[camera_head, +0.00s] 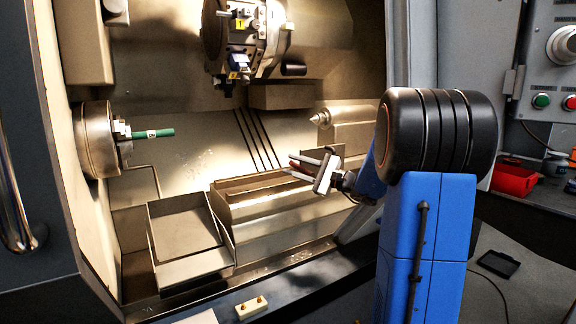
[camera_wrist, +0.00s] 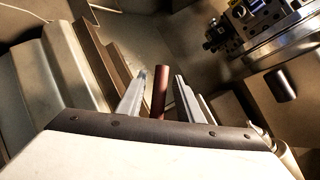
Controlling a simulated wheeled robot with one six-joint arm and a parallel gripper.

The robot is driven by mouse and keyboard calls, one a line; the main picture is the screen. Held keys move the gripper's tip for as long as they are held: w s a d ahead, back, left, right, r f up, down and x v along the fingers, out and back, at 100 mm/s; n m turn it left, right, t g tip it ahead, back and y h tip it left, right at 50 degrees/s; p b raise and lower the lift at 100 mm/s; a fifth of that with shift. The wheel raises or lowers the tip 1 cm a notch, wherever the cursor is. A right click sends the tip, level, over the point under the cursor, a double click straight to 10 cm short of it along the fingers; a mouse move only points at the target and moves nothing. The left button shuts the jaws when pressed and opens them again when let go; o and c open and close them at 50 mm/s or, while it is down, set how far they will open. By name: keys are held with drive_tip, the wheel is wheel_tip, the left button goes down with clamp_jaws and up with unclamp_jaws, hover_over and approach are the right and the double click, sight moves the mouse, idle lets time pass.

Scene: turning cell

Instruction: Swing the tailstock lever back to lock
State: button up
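The grey tailstock (camera_head: 345,130), with its pointed centre (camera_head: 320,117) facing left, stands at the right inside the lathe. No lever is clearly visible on it in the head view; my arm covers part of that side. My gripper (camera_head: 299,165) is in front of the tailstock and below its centre, fingers pointing left. In the wrist view my gripper (camera_wrist: 160,80) has its fingers apart. A dark red rod (camera_wrist: 159,92) shows between them, with a gap on each side. It may be the lever's handle; I cannot tell how deep it sits.
The chuck (camera_head: 97,140) at left holds a green-ended workpiece (camera_head: 158,133). The tool turret (camera_head: 243,40) hangs above; its block also shows in the wrist view (camera_wrist: 255,15). An open metal tray (camera_head: 190,270) stands low at left. A red bin (camera_head: 513,180) is outside at right.

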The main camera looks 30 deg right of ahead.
drive_tip(key=v, duration=0.9)
